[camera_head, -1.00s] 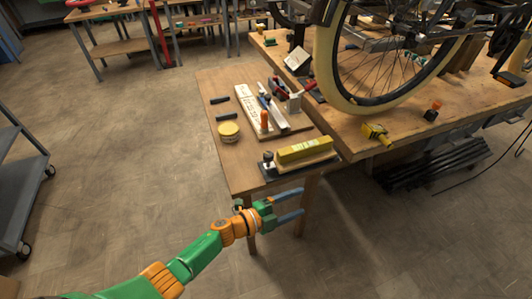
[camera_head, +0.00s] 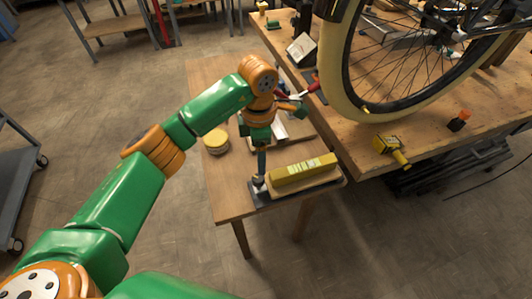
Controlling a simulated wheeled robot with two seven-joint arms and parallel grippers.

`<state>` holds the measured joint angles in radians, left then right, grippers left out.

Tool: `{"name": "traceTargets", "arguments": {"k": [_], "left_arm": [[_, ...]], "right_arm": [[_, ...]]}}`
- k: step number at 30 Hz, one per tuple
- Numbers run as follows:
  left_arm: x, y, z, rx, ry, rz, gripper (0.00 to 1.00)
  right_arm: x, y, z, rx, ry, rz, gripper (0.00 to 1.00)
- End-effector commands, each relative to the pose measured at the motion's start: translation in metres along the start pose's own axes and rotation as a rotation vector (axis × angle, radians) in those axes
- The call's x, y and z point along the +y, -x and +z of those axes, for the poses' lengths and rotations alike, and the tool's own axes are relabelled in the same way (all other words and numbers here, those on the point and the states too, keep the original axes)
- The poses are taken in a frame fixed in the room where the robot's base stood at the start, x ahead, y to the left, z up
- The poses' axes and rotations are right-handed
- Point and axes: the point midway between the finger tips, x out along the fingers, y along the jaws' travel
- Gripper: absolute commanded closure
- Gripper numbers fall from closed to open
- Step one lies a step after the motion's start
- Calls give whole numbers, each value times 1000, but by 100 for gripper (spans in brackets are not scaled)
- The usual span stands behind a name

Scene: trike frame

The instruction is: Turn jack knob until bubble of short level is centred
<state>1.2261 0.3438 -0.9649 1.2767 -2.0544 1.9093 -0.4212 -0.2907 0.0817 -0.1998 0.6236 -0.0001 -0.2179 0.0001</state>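The short level (camera_head: 306,174), a yellow bar with a pale marked strip, lies on a dark-based board near the small table's front right edge. Its bubble is too small to make out. The jack knob (camera_head: 258,183), small and dark with a pale lower part, stands at the left end of the board. My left gripper (camera_head: 261,172) points down from above, with its fingertips at the top of the knob. The fingers overlap in this view, so I cannot see whether they are closed on the knob. My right gripper is not in view.
A yellow round tin (camera_head: 216,139) sits on the small table (camera_head: 228,193), left of the gripper. Tools behind are partly hidden by my arm. The large bench (camera_head: 420,135) at right carries a wheel (camera_head: 337,75) and a yellow tool (camera_head: 390,148).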

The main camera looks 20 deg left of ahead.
Motion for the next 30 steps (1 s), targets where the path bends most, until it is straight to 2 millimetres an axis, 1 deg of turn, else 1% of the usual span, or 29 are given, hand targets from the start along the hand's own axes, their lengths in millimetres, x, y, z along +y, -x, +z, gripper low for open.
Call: {"name": "traceTargets", "arguments": {"k": [1,6,9,12,17,18,20,21,23,24,26,30], "left_arm": [[-1,-8,-1,4,1,-6,29],[-2,-42,0,0,1,-9,29],[-2,-56,0,-2,1,-7,29],[-2,-62,0,-2,2,-5,29],[-1,-63,1,-3,1,-4,29],[-1,-63,1,-3,1,-4,31],[-1,-63,1,-3,1,-5,47],[-2,-63,1,-3,1,-5,58],[-2,-63,1,-3,1,-5,74],[-2,-63,1,-3,1,-5,85],[-2,-63,1,-3,1,-6,100],[-2,-63,1,-3,3,-6,100]], "right_arm": [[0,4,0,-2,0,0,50],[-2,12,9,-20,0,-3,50],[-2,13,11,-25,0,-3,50],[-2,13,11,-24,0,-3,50],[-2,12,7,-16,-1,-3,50],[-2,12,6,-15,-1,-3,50],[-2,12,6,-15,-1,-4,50],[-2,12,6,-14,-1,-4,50],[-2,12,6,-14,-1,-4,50],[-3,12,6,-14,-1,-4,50],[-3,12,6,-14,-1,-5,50],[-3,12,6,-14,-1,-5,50]]}}
